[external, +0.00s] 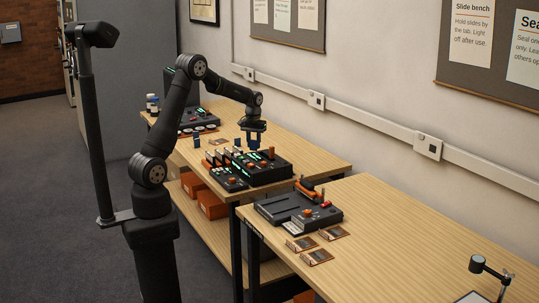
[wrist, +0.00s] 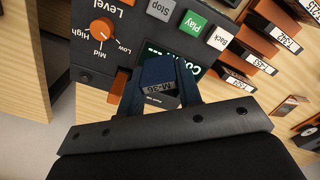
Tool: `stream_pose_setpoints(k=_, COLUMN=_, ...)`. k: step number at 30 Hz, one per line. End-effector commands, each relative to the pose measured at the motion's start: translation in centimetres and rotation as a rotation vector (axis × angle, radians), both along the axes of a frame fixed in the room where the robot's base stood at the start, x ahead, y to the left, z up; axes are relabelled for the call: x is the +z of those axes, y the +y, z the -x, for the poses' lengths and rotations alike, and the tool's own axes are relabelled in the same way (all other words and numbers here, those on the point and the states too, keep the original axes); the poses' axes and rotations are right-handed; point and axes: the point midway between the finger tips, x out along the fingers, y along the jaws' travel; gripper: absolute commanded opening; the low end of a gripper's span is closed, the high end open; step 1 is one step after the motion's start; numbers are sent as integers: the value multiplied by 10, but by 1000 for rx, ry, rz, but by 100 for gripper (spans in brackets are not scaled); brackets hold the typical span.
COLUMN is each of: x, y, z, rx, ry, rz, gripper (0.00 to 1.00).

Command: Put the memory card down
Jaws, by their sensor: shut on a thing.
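I cannot tell whether the card touches the unit. The card is too small to make out in the external view.
Several labelled orange-and-black items stand in a row at the right of the wrist view. A second dark device (external: 297,211) sits on the nearer table (external: 400,240), whose middle is clear.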

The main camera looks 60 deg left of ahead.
Motion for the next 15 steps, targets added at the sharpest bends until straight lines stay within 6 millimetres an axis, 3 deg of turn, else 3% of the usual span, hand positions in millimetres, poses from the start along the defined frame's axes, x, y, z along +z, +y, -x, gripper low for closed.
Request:
stream_pose_setpoints(k=1, x=-1, y=27, z=7, rx=115, ry=0, rz=0, gripper=10)
stream_pose_setpoints(k=6, x=-4, y=104, z=35, rx=494, ry=1, rz=1, gripper=10)
stream_pose_setpoints(k=12, x=-8, y=172, z=71, rx=859, ry=0, rz=0, gripper=10)
stream_pose_setpoints(k=15, x=-9, y=193, z=85, rx=978, ry=1, rz=1, gripper=10)
